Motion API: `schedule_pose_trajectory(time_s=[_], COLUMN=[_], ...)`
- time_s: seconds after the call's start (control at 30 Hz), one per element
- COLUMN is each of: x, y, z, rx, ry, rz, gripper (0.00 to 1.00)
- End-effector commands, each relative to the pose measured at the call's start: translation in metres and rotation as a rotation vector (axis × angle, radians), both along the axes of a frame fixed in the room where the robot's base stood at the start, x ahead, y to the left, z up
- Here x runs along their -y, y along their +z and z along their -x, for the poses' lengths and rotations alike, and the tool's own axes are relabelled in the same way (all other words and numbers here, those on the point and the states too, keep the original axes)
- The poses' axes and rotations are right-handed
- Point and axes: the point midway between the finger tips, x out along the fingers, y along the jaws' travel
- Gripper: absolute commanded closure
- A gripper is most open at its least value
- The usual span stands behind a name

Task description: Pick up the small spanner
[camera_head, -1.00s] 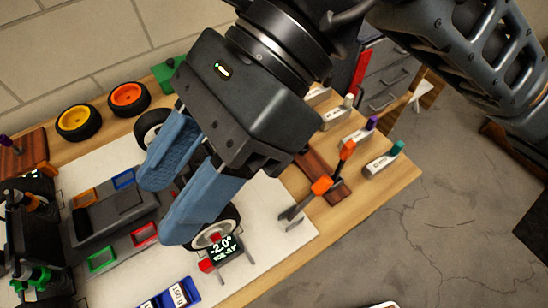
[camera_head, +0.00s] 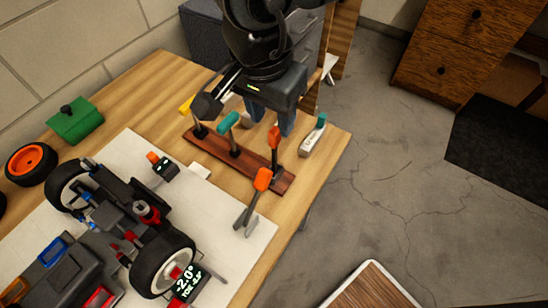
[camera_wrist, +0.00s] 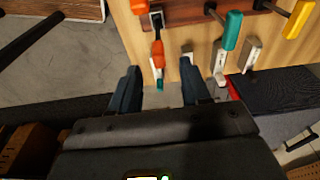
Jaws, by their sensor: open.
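No tool is clearly labelled as the small spanner, so I cannot tell which it is. In the head view an orange-handled tool with a grey forked end (camera_head: 247,213) leans at the near end of a wooden rack. Another orange-handled tool (camera_head: 274,137) stands in the rack, beside a teal-handled one (camera_head: 229,122) and a yellow-handled one (camera_head: 187,105). My gripper (camera_head: 268,118) is open above the far side of the rack. In the wrist view my gripper (camera_wrist: 160,88) has parted fingers, with an orange handle (camera_wrist: 158,54) beyond the gap. Nothing is held.
The wooden rack (camera_head: 215,152) lies on the table near its right edge. A teal-capped grey tool (camera_head: 313,138) is right of my gripper. The racecar (camera_head: 110,215) sits on a white mat at left. A green box (camera_head: 75,122) is at the back. Floor is open at right.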

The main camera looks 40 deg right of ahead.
Motion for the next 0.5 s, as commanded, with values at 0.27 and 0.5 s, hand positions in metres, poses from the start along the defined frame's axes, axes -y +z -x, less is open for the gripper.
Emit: schedule_pose_trajectory(time_s=[0.27,0.5], x=[0.005,0.008], y=[-0.033,-0.051], z=[0.0,-0.001], rx=[-0.005,-0.001], ry=[-0.004,-0.001], rz=[-0.004,-0.002], gripper=[0.53,0.53])
